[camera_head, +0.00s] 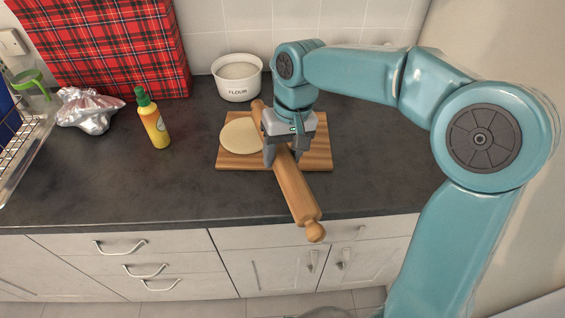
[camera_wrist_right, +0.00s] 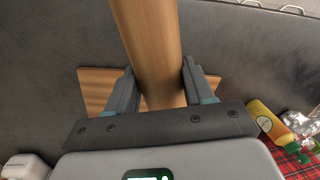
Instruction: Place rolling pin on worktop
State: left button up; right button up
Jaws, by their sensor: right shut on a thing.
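A wooden rolling pin (camera_head: 295,188) lies within the jaws of my right gripper (camera_head: 281,160). The gripper is shut on it, and the wrist view shows the pin (camera_wrist_right: 154,50) between the two fingers (camera_wrist_right: 158,88). The pin slants over a wooden board, and its near handle reaches past the worktop's front edge. I cannot tell for sure whether the pin touches the board. The dark grey worktop (camera_head: 120,185) runs across the head view. My left gripper does not show.
The wooden board (camera_head: 318,155) bears a round of dough (camera_head: 238,137). A white flour bowl (camera_head: 237,80) stands behind it. A yellow bottle (camera_head: 153,122), a crumpled silver bag (camera_head: 88,110) and a dish rack (camera_head: 22,140) are on the left.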

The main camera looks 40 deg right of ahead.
aim_at(281, 162)
notch_tip(281, 162, down, 3)
jog(key=shift+r, duration=0.2)
jog(key=shift+w+a+f, duration=0.1)
jog(key=shift+w+f, duration=0.1)
jog(key=shift+s, duration=0.25)
jog(key=shift+w+f+b, duration=0.2)
jog(key=shift+f+b, duration=0.2)
jog(key=shift+f, duration=0.05)
jog(key=shift+s+f, duration=0.1)
jog(key=shift+s, duration=0.05)
jog(key=o, duration=1.1)
jog(key=shift+o, duration=0.2)
